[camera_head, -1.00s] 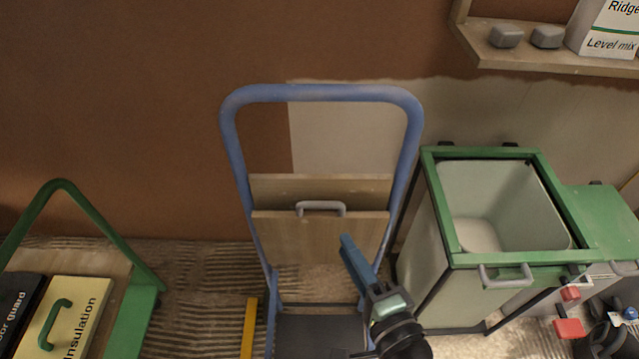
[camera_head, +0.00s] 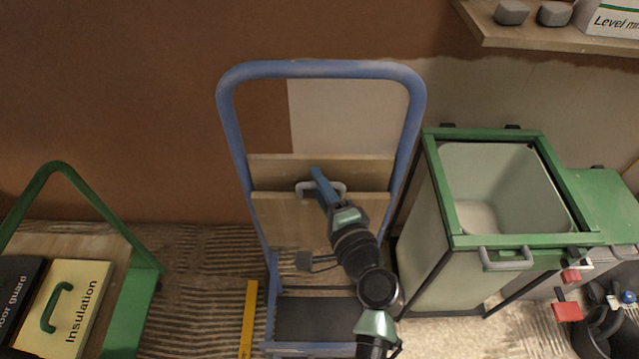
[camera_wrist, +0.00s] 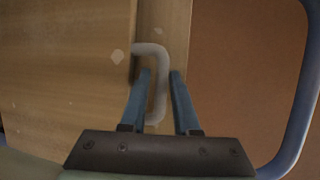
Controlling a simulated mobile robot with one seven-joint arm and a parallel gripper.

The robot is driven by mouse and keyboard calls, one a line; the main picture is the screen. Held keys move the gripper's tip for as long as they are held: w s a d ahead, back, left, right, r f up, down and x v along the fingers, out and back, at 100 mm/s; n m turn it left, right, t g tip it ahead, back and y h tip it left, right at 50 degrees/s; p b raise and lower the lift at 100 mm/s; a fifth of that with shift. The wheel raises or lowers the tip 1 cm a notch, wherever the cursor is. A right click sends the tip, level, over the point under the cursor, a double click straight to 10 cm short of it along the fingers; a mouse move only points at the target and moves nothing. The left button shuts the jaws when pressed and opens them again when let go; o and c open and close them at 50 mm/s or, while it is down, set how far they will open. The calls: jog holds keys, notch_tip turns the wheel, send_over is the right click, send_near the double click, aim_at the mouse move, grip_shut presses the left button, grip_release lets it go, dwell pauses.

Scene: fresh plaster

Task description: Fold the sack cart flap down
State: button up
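The blue sack cart (camera_head: 322,69) stands against the wall. Its wooden flap (camera_head: 285,215) is upright between the side tubes, with a grey handle (camera_head: 301,189) at its top edge. My gripper (camera_head: 317,172) is at the handle. In the wrist view the fingers of my gripper (camera_wrist: 160,78) are apart, with the handle (camera_wrist: 160,62) between them. The fingers do not clearly touch it. The flap's wood (camera_wrist: 65,75) fills the left of the wrist view. My gripper covers part of the handle in the head view.
A green-framed bin (camera_head: 505,185) with a grey handle stands close on the right. A green trolley (camera_head: 140,290) with an insulation box (camera_head: 85,300) is at left. A yellow bar (camera_head: 249,320) lies beside the cart. A shelf (camera_head: 560,40) is at upper right.

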grip_shut()
dwell(1.4)
